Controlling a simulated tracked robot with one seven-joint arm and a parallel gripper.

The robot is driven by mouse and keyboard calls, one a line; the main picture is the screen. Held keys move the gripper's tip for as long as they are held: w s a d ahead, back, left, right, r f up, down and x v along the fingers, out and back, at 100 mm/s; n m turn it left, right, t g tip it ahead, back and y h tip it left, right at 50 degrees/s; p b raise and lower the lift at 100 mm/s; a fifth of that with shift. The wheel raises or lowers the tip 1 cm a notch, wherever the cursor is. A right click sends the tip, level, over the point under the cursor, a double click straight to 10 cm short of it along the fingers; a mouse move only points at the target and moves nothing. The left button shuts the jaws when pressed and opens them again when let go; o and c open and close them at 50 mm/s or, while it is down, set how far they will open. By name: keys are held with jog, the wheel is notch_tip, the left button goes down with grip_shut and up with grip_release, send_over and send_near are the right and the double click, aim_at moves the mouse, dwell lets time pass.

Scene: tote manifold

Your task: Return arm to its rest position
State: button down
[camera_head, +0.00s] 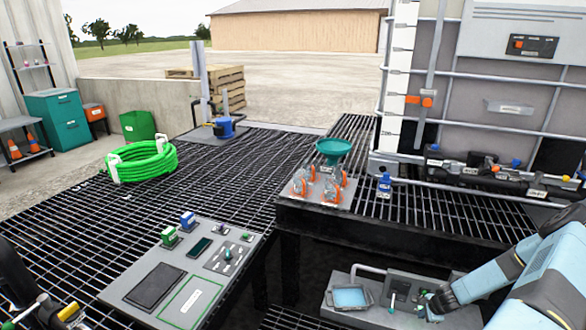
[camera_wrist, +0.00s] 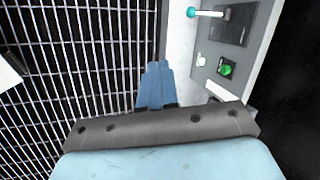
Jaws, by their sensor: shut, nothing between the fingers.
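My arm reaches in from the right edge in the head view, and my gripper (camera_head: 430,307) is low over the lower bench at the bottom right. In the wrist view my gripper (camera_wrist: 157,68) shows its two blue fingers together with nothing between them. A grey control panel (camera_wrist: 245,55) lies right of the fingers, with a green button (camera_wrist: 226,70) and a teal-tipped lever (camera_wrist: 205,13). The fingers are beside the panel; whether they touch anything is unclear.
A tray (camera_head: 349,308) with a light blue inside sits left of my gripper. The raised grating (camera_head: 425,205) and pipes (camera_head: 470,190) stand behind my arm. A teal funnel (camera_head: 334,147) and a grey panel board (camera_head: 150,265) are farther left. Open grating (camera_wrist: 75,70) lies left of the fingers.

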jog(key=w+r+n, duration=0.2)
jog(key=w+r, duration=0.1)
jog(key=r, duration=0.4)
jog(key=w+r+n, duration=0.2)
jog(key=r, duration=0.6)
jog(key=a+r+n, duration=0.3)
jog(key=a+r, duration=0.1)
jog(key=r, duration=0.8)
jog(key=a+r+n, duration=0.2)
jog(key=a+r, duration=0.3)
jog(key=r, duration=0.6)
jog(key=a+r+n, duration=0.3)
jog(key=a+r, duration=0.1)
jog(key=r, duration=0.8)
jog(key=s+a+r+n+h, duration=0.1)
jog(key=s+a+r+n, duration=0.1)
jog(key=s+a+r, duration=0.45)
jog(key=s+a+r+n, duration=0.2)
jog(key=s+a+r, duration=0.2)
jog(key=s+r, duration=0.5)
jog(key=s+a+r+n, duration=0.1)
jog(key=s+r, duration=0.2)
jog(key=s, duration=0.3)
jog(key=s+a+r+n+t, duration=0.1)
jog(key=s+a+r, duration=0.1)
jog(key=s, duration=0.4)
jog(key=s+a+r+n, duration=0.1)
jog(key=s+r, duration=0.3)
jog(key=s, duration=0.2)
jog(key=shift+a, duration=0.25)
